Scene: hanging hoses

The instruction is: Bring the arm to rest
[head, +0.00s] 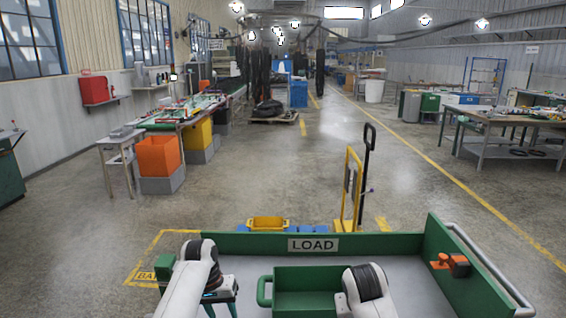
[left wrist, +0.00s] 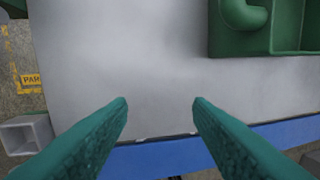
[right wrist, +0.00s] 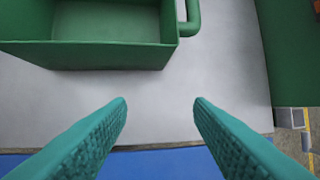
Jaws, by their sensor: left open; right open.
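My left gripper (left wrist: 160,103) is open and empty above the grey cart bed (left wrist: 110,70). Its teal fingers point over the bed near a blue edge. My right gripper (right wrist: 161,102) is also open and empty, over the bed just beside the green bin (right wrist: 112,56). In the head view both of my white arms come in low at the bottom. The left gripper's teal part shows partly there, left of the green bin (head: 305,278). The right gripper is hidden behind its own arm in that view.
The cart has a green wall with a LOAD sign (head: 313,245) and an orange clamp-like part (head: 450,263) at right. A yellow hand truck (head: 350,190) stands just beyond. Dark hoses (head: 320,72) hang far back. Workbenches line both sides; the middle floor is clear.

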